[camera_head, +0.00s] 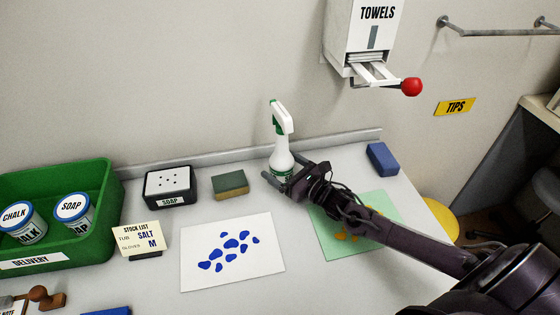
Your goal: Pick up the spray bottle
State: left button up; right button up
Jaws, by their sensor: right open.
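My right gripper (275,178) reaches in from the lower right and is open. Its fingers are at the lower part of the bottle, one seen on the near left side and one at the back right. The bottle's base is partly hidden by the gripper. I cannot tell whether the fingers touch the bottle. My left gripper is not in view.
A sponge (231,184) and a soap box (170,186) stand left of the bottle. A blue block (382,158) lies to the right. A green bin (97,207) holds tubs. A blue-spotted white sheet (200,279) lies in front. A towel dispenser (352,30) hangs above.

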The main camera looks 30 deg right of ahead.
jog(key=x, duration=0.2)
jog(key=shift+w+a, duration=0.1)
jog(key=shift+w, duration=0.2)
jog(key=c, duration=1.4)
jog(key=shift+r, duration=0.15)
jog(key=shift+c, duration=0.6)
